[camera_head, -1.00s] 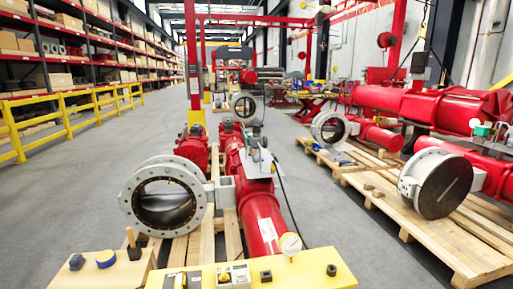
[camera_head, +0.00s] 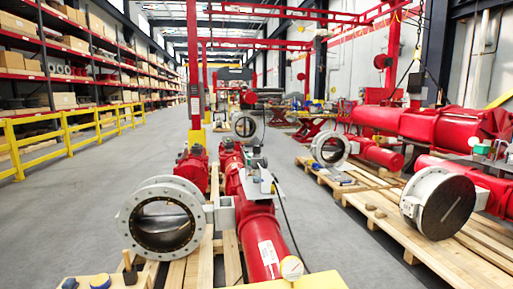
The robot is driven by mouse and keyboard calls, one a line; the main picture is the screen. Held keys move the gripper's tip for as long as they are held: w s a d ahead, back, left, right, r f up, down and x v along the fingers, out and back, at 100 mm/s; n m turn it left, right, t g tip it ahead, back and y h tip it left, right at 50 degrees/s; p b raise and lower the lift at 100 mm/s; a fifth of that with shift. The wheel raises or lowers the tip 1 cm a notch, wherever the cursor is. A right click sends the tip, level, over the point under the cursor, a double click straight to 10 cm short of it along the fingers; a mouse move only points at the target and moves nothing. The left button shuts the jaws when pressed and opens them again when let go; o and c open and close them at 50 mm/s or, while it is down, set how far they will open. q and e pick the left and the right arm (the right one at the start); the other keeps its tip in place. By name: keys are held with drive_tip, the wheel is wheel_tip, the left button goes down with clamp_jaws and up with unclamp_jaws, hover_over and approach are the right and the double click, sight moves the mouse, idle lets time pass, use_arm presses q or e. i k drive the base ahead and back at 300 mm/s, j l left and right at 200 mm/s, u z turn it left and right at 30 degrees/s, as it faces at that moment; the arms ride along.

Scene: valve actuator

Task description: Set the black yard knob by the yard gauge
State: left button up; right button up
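A round pale-faced gauge (camera_head: 291,268) stands at the near end of the red actuator cylinder (camera_head: 264,240), low in the head view. I cannot tell for sure which of these is the black yard knob. The frame's lower edge cuts off this area. Neither of my grippers shows.
A yellow bench top (camera_head: 315,282) shows only as a strip at the bottom edge. A grey flanged valve (camera_head: 162,218) is on a pallet ahead. More red actuators lie on a pallet (camera_head: 425,245) at right. A yellow railing (camera_head: 66,132) runs along the left; grey floor is clear between.

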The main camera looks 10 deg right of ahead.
sight(256, 149)
drive_tip(key=i+l+u, duration=0.35)
drive_tip(key=l, duration=1.65)
drive_tip(key=i+l+u, duration=0.15)
drive_tip(key=l+u, duration=0.2)
drive_tip(key=l, duration=1.65)
drive_tip(key=k+l+u, duration=0.1)
drive_tip(key=l+u, duration=0.25)
drive_tip(key=l, duration=1.7)
drive_tip(key=i+l+u, duration=0.25)
drive_tip(key=i+l, duration=0.25)
drive_tip(key=i+l+u, duration=0.25)
drive_tip(key=i+l, duration=0.35)
drive_tip(key=i, duration=0.1)
